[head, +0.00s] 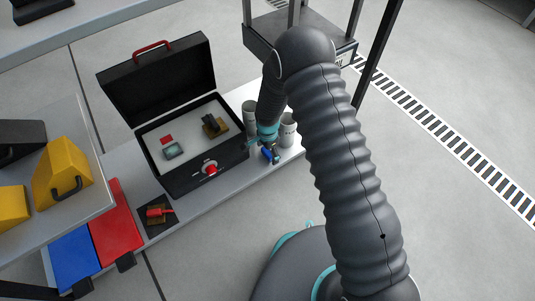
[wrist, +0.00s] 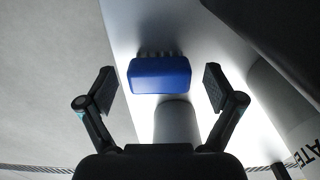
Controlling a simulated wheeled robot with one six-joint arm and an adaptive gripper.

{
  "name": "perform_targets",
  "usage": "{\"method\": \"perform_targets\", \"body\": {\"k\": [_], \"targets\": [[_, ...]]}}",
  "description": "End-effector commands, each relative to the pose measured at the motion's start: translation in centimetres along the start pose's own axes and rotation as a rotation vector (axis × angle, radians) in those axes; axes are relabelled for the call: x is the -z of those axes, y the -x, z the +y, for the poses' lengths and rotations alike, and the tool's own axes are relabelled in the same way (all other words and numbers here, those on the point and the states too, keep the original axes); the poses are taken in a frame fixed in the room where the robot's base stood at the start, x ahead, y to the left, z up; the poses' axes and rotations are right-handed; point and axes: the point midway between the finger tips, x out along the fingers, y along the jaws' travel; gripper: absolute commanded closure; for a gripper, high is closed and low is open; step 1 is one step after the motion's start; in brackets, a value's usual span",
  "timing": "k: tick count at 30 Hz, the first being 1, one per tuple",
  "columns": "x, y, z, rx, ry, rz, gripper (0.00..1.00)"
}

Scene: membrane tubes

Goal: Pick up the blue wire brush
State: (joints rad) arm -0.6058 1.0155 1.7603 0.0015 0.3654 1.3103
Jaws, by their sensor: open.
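The blue wire brush (wrist: 160,75) shows in the wrist view as a blue block with dark bristles along its far edge. In that view it lies between the two spread fingers of my gripper (wrist: 159,84), with a gap on each side. My gripper is open and holds nothing. In the head view the brush (head: 271,154) is a small blue shape on the grey bench, just below the end of my arm. My gripper (head: 265,146) is small and partly hidden there, so its exact height over the brush is unclear.
White cylinders (head: 287,131) stand on the bench close by; a pale one (wrist: 175,125) shows just below the brush in the wrist view. An open black case (head: 190,185) is to the left.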

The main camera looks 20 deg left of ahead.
Motion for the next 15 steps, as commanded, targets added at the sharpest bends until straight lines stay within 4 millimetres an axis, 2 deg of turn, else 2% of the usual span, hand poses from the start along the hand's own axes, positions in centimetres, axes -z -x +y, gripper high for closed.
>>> {"method": "perform_targets", "body": {"k": [3, 9, 11, 15], "targets": [[0.02, 0.05, 0.0, 0.0, 0.0, 0.0, 0.11], [0.03, 0.06, 0.02, 0.0, -0.001, 0.0, 0.61], [0.03, 0.06, 0.02, 0.0, -0.001, 0.0, 0.73], [0.03, 0.07, 0.02, 0.0, -0.001, 0.0, 0.74]]}}
